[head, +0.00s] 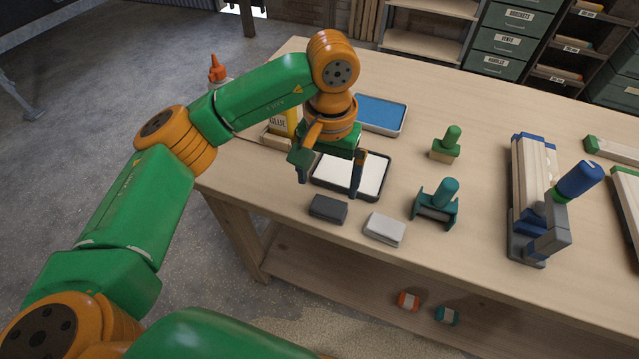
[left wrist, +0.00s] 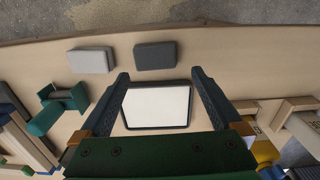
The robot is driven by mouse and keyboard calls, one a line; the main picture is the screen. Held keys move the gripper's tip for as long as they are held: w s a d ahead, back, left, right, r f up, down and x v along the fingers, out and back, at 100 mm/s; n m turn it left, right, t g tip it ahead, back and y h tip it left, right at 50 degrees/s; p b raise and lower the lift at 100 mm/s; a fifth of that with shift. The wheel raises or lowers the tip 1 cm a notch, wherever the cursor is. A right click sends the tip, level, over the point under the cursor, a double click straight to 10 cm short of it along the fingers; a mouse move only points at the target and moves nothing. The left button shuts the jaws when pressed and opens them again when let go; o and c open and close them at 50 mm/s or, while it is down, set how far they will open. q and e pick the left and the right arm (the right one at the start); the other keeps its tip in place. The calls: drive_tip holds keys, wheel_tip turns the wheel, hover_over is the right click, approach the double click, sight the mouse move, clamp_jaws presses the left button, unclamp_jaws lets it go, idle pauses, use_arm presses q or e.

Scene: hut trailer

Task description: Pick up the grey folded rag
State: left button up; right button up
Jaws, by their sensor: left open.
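A dark grey folded rag (head: 328,208) lies flat near the front edge of the workbench. It also shows in the left wrist view (left wrist: 155,55). A paler, light grey folded block (head: 384,229) lies just to its right, and it shows in the left wrist view too (left wrist: 91,61). My left gripper (head: 329,184) is open and empty, pointing down over the white-filled tray (head: 317,185), behind the dark rag. In the left wrist view its fingertips (left wrist: 160,74) straddle the tray and stop short of the dark rag. My right gripper is in neither view.
A blue-filled tray (head: 405,121), a yellow glue container (head: 284,124) and an orange-capped bottle (head: 217,72) stand behind. Green-handled tools (head: 446,181) and a blue-handled tool (head: 577,180) beside pale strips stand to the right. Bare bench lies between them.

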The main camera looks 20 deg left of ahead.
sight(328, 205)
use_arm(q)
drive_tip(key=f+p, duration=0.1)
drive_tip(key=f, duration=0.1)
drive_tip(key=s+d+f+p, duration=0.1)
drive_tip(key=shift+f+p, duration=0.3)
wheel_tip(328, 205, down, 2)
drive_tip(key=shift+f, duration=0.25)
drive_tip(key=shift+w+a+f, duration=0.2)
drive_tip(key=shift+a, duration=0.05)
drive_tip(key=shift+s+d, duration=0.1)
drive_tip(key=shift+d, duration=0.05)
drive_tip(key=c, duration=1.1)
drive_tip(key=shift+r+b, duration=0.2)
drive_tip(key=shift+b, duration=0.1)
wheel_tip(328, 205, up, 3)
drive_tip(key=shift+f+b, duration=0.15)
drive_tip(key=shift+b, duration=0.85)
drive_tip(key=s+d+r+b, duration=0.2)
drive_tip(key=s+d+r, duration=0.7)
drive_tip(key=s+r, duration=0.1)
drive_tip(key=shift+d, duration=0.4)
drive_tip(key=o, duration=0.8)
drive_tip(key=c, duration=0.6)
